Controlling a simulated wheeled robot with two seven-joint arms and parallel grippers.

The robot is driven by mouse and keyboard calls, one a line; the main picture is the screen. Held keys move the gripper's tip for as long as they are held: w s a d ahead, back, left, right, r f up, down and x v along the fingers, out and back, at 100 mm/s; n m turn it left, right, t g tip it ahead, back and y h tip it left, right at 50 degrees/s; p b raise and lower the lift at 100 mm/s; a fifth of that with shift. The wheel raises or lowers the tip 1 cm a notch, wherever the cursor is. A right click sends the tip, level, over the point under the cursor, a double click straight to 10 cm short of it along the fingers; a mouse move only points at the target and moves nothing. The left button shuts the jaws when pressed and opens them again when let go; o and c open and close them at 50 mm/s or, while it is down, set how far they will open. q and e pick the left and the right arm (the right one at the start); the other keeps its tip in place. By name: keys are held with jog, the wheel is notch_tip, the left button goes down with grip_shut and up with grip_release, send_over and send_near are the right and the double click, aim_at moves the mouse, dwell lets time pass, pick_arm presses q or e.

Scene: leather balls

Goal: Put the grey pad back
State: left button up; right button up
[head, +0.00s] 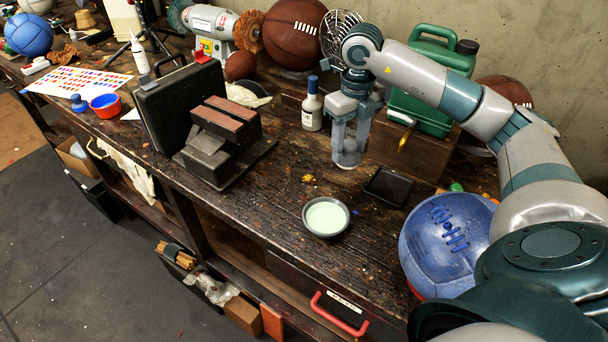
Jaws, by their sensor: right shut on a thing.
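My right gripper (347,150) points down over the middle of the workbench, shut on a small grey thing between its fingertips. This is the grey pad as far as I can tell; the fingers hide most of it. It is close above the bench top or touching it; I cannot tell which. A shallow dark tray (388,187) lies to the right and nearer, with nothing visible in it. A grey bowl of pale green liquid (326,216) stands nearer. A blue leather ball (445,245) with dark stitching sits at the right. My left gripper is out of view.
A white bottle with a blue cap (312,105) stands just left of my right gripper. A green jerrycan (420,95) is behind it on the right. A black case (180,105) and a dark block stand (228,135) occupy the left. Bare bench lies around the bowl.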

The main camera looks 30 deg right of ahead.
jog(key=shift+w+a+f+p, duration=0.3)
jog(key=shift+w+a, duration=0.15)
jog(key=shift+a, duration=0.05)
jog(key=shift+w+a+f+p, duration=0.3)
jog(key=shift+w+a, duration=0.15)
jog(key=shift+a, duration=0.05)
jog(key=w+a+f+p, duration=0.1)
jog(key=w+a+f, duration=0.1)
jog(key=w+a+f+p, duration=0.2)
jog(key=w+a+f, duration=0.1)
jog(key=shift+w+a, duration=0.25)
jog(key=shift+a, duration=0.1)
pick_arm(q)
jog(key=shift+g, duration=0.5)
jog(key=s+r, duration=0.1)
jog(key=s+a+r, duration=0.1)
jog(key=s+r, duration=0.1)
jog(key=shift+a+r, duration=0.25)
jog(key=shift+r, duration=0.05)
pick_arm(e)
jog(key=shift+f, duration=0.1)
jog(key=shift+f+p, duration=0.95)
jog(key=shift+f, duration=0.95)
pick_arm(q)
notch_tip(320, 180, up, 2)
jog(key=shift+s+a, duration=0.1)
pick_arm(e)
jog(key=shift+f, duration=0.1)
